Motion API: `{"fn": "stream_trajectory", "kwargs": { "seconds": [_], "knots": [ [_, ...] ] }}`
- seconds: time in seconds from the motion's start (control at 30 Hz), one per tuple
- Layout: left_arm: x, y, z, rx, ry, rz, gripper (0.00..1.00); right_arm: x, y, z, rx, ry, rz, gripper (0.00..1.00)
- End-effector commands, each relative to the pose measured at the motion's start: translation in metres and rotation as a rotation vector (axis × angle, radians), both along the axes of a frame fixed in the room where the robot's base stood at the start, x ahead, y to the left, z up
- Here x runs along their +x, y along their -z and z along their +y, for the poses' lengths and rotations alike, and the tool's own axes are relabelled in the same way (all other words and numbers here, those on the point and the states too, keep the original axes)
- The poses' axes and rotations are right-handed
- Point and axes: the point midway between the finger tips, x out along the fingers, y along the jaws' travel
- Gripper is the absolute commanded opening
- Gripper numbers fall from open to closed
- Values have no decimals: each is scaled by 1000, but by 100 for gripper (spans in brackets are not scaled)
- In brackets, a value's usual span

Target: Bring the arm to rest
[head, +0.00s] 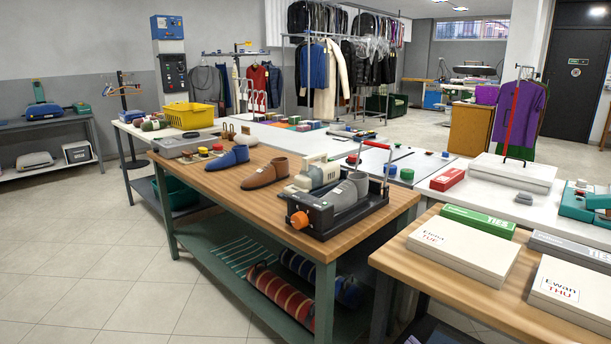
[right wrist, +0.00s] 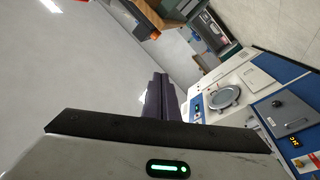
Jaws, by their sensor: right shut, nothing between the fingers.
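My right gripper (right wrist: 161,80) shows in the right wrist view as two dark fingers pressed together, with nothing between them. It points out over the pale floor, apart from any object. The dark-edged housing of my right wrist fills the bottom of that view, with a green light on it. Neither of my arms shows in the head view, and my left gripper is in no view.
In the head view, a wooden-topped workbench (head: 238,195) holds shoes and a shoe-stretching device (head: 335,206). A nearer table (head: 411,264) at right holds labelled boxes. A blue and white machine (right wrist: 244,98) stands right in the right wrist view. Floor at left (head: 70,260) is clear.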

Motion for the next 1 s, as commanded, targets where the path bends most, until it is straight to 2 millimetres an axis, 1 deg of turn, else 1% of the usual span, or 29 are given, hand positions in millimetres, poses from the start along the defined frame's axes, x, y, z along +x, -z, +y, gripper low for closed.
{"fn": "stream_trajectory", "kwargs": {
  "seconds": [0.03,0.07,0.1,0.17,0.2,0.27,0.3,0.4,0.5,0.6,0.63,1.0],
  "knots": [
    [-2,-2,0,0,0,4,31,-18,25,16,52,61,106,0],
    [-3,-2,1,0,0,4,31,-28,40,22,74,101,171,0],
    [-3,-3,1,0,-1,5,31,-42,58,30,101,153,260,0],
    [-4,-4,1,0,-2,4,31,-68,85,39,139,227,399,0],
    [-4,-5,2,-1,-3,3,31,-88,102,45,162,274,497,0],
    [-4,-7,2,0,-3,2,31,-121,125,52,190,337,641,0],
    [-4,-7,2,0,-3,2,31,-143,137,56,204,374,731,0],
    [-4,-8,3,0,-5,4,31,-194,159,65,232,444,929,0],
    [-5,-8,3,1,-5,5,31,-230,170,70,244,483,1063,0],
    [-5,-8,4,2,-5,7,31,-251,175,73,247,503,1135,0],
    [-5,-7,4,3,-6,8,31,-254,175,74,248,505,1146,0],
    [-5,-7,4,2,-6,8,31,-255,176,74,248,507,1152,0]
  ]
}}
